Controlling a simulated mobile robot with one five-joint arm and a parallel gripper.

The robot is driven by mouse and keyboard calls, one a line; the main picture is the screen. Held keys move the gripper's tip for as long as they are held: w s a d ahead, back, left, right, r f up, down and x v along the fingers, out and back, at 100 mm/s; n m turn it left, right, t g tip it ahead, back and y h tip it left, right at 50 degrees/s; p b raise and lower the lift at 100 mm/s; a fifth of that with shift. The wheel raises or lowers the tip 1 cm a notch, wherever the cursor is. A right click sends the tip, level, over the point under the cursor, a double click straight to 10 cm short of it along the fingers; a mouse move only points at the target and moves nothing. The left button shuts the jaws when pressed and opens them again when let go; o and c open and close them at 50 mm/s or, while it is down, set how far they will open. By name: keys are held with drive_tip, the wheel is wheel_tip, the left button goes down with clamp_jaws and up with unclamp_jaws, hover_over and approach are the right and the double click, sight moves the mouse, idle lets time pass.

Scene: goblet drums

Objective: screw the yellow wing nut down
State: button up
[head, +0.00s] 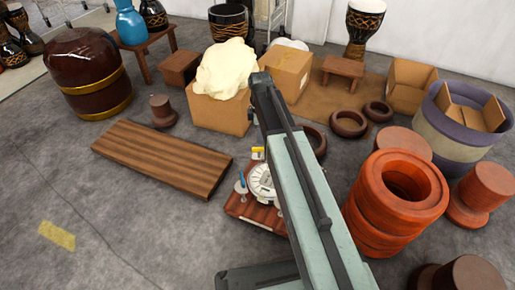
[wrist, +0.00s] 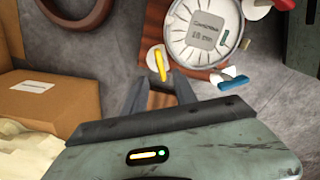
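The yellow wing nut (wrist: 161,64) sits on a pale round piece beside a white round dial (wrist: 204,28) with a grey label. In the head view, a small yellow part (head: 258,153) shows just left of my arm. The dial is on a reddish-brown wooden board (head: 250,209) on the floor. My gripper (wrist: 160,88) is open in the wrist view. Its two dark fingers are apart, with the yellow wing nut just beyond the gap and nothing between them. I cannot tell its height above the nut. In the head view my arm hides the gripper and part of the dial.
A blue wing nut (wrist: 233,82) and a red one (wrist: 284,4) stand around the dial. A cardboard box (wrist: 45,100) is close on the left. Orange rings (head: 398,195) are stacked right of my arm. A striped plank (head: 160,158) lies left; the front-left floor is clear.

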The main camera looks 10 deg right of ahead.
sight(260, 147)
wheel_tip(260, 147, down, 7)
drive_tip(key=b, duration=0.5)
drive_tip(key=shift+r+b, duration=0.15)
drive_tip(key=shift+b, duration=0.2)
drive_tip(key=shift+r, duration=0.1)
drive_tip(key=shift+c, duration=0.3)
